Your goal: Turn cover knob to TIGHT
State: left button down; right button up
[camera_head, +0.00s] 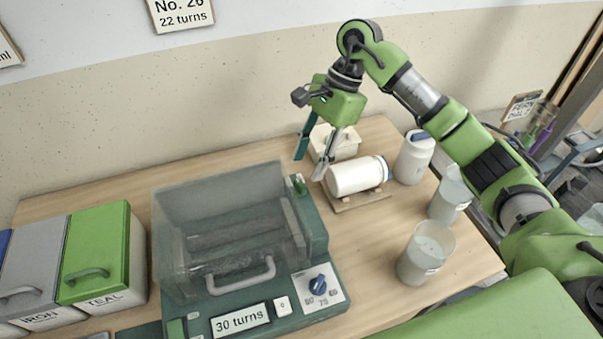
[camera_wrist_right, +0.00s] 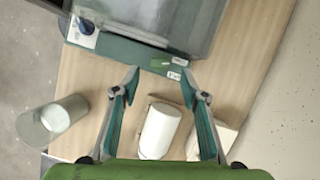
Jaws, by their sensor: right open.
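The green machine (camera_head: 316,235) stands on the wooden table with a clear cover (camera_head: 225,225) over it. The cover has a grey handle (camera_head: 241,277). A small green knob (camera_head: 299,184) sits at the machine's right rear; it also shows in the right wrist view (camera_wrist_right: 180,62) beside a small white label (camera_wrist_right: 174,75), too small to read. A blue dial (camera_head: 318,285) with numbers is on the front panel. My right gripper (camera_head: 309,167) is open and empty, pointing down above the table, behind and right of the green knob. In the right wrist view its fingertips (camera_wrist_right: 160,84) flank the knob side. My left gripper is out of view.
A white jar (camera_head: 355,177) lies on a wooden stand right of the machine, below my right gripper. A white box (camera_head: 340,145) is behind it. Labelled bins (camera_head: 95,252) stand left. The wall is close behind.

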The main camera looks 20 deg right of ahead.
aim_at(300, 183)
jog(key=p+x, duration=0.1)
jog(key=x, duration=0.4)
jog(key=shift+a+f, duration=0.2)
jog(key=shift+f, duration=0.15)
jog(key=c, duration=1.1)
